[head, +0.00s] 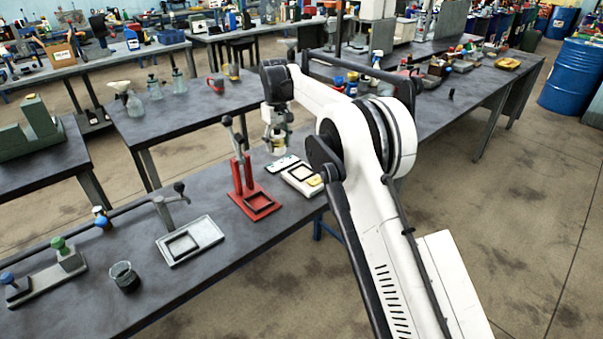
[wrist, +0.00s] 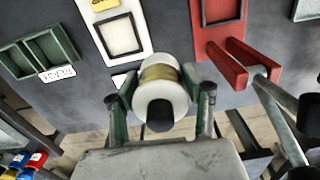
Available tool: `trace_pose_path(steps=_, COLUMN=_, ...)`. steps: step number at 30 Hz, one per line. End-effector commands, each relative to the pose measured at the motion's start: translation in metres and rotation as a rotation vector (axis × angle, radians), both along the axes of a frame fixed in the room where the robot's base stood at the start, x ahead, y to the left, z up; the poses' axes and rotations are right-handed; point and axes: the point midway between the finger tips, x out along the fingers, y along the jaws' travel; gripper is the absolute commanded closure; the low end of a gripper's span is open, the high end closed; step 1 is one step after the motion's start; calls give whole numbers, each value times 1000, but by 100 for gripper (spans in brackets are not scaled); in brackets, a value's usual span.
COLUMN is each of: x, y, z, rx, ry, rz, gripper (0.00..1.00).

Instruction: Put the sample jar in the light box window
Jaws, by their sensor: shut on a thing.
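My gripper (head: 277,133) is shut on the sample jar (head: 278,149), which hangs below it near the far side of the light box (head: 309,187). In the wrist view the jar (wrist: 160,72) shows from above, with an amber band, a white body and a black knob, between the green-padded fingers of my gripper (wrist: 160,88). The light box in that view (wrist: 140,22) is white, with a dark-edged, pale, empty window (wrist: 120,36). The jar is apart from the window, to its lower right there. Its height above the bench is hard to tell.
A red lever stand (head: 262,204) is left of the light box; its posts (wrist: 240,60) rise near the jar. A labelled green tray (wrist: 68,38) lies on the other side. Further left are a white framed plate (head: 203,235) and a beaker (head: 125,277).

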Motion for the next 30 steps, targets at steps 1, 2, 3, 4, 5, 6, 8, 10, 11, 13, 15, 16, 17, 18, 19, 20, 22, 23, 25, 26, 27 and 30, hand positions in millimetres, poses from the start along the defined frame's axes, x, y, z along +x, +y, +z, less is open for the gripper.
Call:
trace_pose_path(steps=1, x=1, y=13, z=2, rx=0, ry=0, rz=22, gripper=91)
trace_pose_path(steps=2, x=1, y=19, z=4, rx=0, ry=0, rz=33, gripper=91)
trace_pose_path(steps=3, x=2, y=25, z=4, rx=0, ry=0, rz=45, gripper=91)
trace_pose_path(steps=4, x=2, y=29, z=5, rx=0, ry=0, rz=53, gripper=91)
trace_pose_path(steps=5, x=2, y=32, z=6, rx=0, ry=0, rz=60, gripper=91)
trace_pose_path(steps=6, x=2, y=34, z=6, rx=0, ry=0, rz=65, gripper=91)
trace_pose_path(steps=8, x=3, y=33, z=4, rx=0, ry=0, rz=70, gripper=91)
trace_pose_path(steps=10, x=5, y=25, z=-1, rx=0, ry=0, rz=70, gripper=91)
trace_pose_path(steps=11, x=6, y=20, z=-4, rx=0, ry=0, rz=70, gripper=91)
trace_pose_path(steps=13, x=8, y=7, z=-11, rx=0, ry=0, rz=70, gripper=91)
trace_pose_path(steps=15, x=12, y=-7, z=-19, rx=0, ry=0, rz=68, gripper=91)
trace_pose_path(steps=16, x=12, y=-13, z=-23, rx=0, ry=0, rz=69, gripper=91)
trace_pose_path(steps=17, x=14, y=-18, z=-27, rx=0, ry=0, rz=69, gripper=91)
trace_pose_path(steps=18, x=15, y=-26, z=-31, rx=0, ry=0, rz=69, gripper=91)
trace_pose_path(steps=19, x=17, y=-32, z=-35, rx=0, ry=0, rz=68, gripper=91)
trace_pose_path(steps=20, x=18, y=-38, z=-38, rx=0, ry=0, rz=68, gripper=91)
trace_pose_path(steps=22, x=20, y=-50, z=-46, rx=0, ry=0, rz=69, gripper=91)
trace_pose_path(steps=23, x=21, y=-55, z=-49, rx=0, ry=0, rz=69, gripper=91)
trace_pose_path(steps=25, x=24, y=-64, z=-55, rx=0, ry=0, rz=69, gripper=91)
trace_pose_path(steps=26, x=24, y=-67, z=-57, rx=0, ry=0, rz=70, gripper=91)
trace_pose_path(steps=27, x=25, y=-70, z=-60, rx=0, ry=0, rz=71, gripper=91)
trace_pose_path(steps=30, x=26, y=-75, z=-63, rx=0, ry=0, rz=71, gripper=91)
